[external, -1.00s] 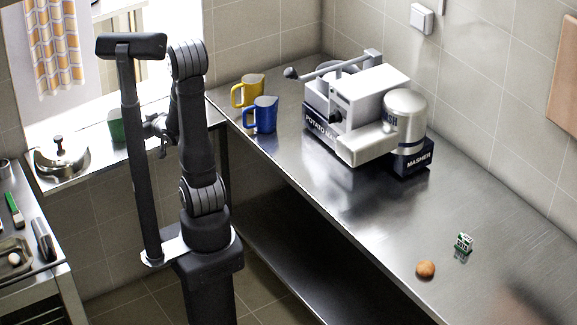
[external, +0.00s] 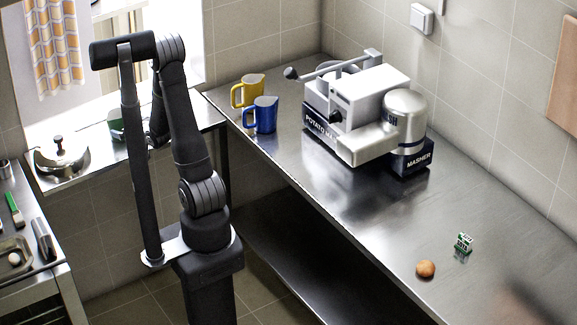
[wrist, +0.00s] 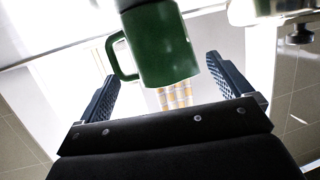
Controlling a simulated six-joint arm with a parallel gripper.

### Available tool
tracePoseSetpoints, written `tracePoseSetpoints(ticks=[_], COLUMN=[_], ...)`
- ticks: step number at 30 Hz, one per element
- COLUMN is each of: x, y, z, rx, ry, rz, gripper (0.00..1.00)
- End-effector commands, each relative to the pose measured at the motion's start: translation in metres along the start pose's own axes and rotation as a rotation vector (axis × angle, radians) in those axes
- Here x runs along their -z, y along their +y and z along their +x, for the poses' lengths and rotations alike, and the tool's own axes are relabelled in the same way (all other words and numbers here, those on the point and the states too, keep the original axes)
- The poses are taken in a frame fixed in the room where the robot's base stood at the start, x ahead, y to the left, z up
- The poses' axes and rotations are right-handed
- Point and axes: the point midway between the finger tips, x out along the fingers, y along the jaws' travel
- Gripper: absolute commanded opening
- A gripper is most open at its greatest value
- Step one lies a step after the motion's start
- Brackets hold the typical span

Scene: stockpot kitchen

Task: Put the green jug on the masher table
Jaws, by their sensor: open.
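The green jug (external: 115,124) stands on the counter by the window in the external view, partly hidden behind my arm. In the wrist view the green jug (wrist: 164,45) shows large, its handle to the left, just ahead of and between the fingertips. My gripper (wrist: 161,75) is open with nothing gripped; any contact with the jug cannot be told. In the external view it is mostly hidden by my arm. The masher table (external: 350,215) is the long steel counter on the right, bearing the potato masher machine (external: 365,110).
A yellow jug (external: 247,92) and a blue jug (external: 262,116) stand at the masher table's far left end. A round brown item (external: 425,269) and a small green-and-white box (external: 464,243) lie nearer. The table's middle is clear. A metal pot (external: 62,158) stands left of the green jug.

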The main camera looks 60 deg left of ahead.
Motion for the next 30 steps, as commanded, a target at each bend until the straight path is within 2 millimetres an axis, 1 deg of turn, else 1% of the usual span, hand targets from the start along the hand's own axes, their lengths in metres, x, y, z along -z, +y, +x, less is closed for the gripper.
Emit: tracePoseSetpoints(ticks=[1, 3, 8, 15, 17, 20, 26, 30], x=[0.000, 0.000, 0.000, 0.003, 0.004, 0.004, 0.004, 0.004], y=[0.000, 0.000, 0.001, 0.002, 0.003, 0.003, 0.003, 0.003], z=[0.006, 0.011, 0.021, 0.056, 0.062, 0.066, 0.066, 0.066], rx=[0.000, -0.001, -0.001, 0.001, 0.000, -0.001, -0.001, -0.001], ry=[0.000, 0.000, -0.001, -0.002, 0.000, -0.001, -0.001, -0.001], rz=[0.000, 0.000, 0.000, -0.001, -0.001, 0.000, 0.000, 0.000], gripper=[0.95, 0.95, 0.95, 0.95, 0.95, 0.95, 0.95, 0.68])
